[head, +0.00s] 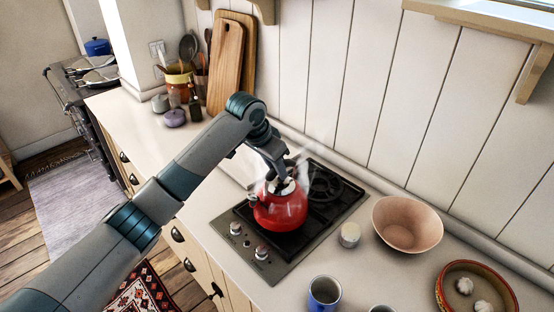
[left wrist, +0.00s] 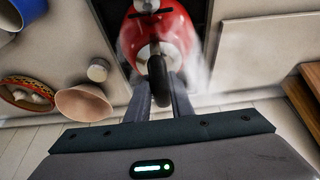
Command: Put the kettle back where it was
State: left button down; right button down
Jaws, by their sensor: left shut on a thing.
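The red kettle (head: 281,209) is on or just above the dark two-burner hob (head: 318,217), over its front part; I cannot tell whether its base touches. My left gripper (head: 284,184) reaches down to the kettle's top from the left. In the left wrist view my left gripper (left wrist: 161,98) is shut on the kettle's dark handle, with the red kettle body (left wrist: 176,35) beyond it. Pale steam shows around the kettle. The back burner (head: 326,184) is bare. My right gripper is not in view.
A pink bowl (head: 407,224) and a small pale lidded jar (head: 350,235) stand right of the hob. A blue mug (head: 324,293) and a patterned dish with garlic (head: 450,290) are nearer the front. Wooden boards (head: 226,66) lean at the wall.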

pick_arm(q)
jog(key=shift+f+p, duration=0.35)
jog(key=shift+f, duration=0.5)
jog(key=c, duration=1.6)
grip_release()
jog(key=shift+f, duration=0.15)
jog(key=shift+o, duration=0.2)
jog(key=shift+s, duration=0.1)
jog(key=shift+a+r+b, duration=0.1)
jog(key=shift+r+b, duration=0.3)
jog(key=shift+r, duration=0.1)
jog(key=b+v, duration=0.5)
jog(key=v, duration=0.6)
jog(key=shift+r, duration=0.2)
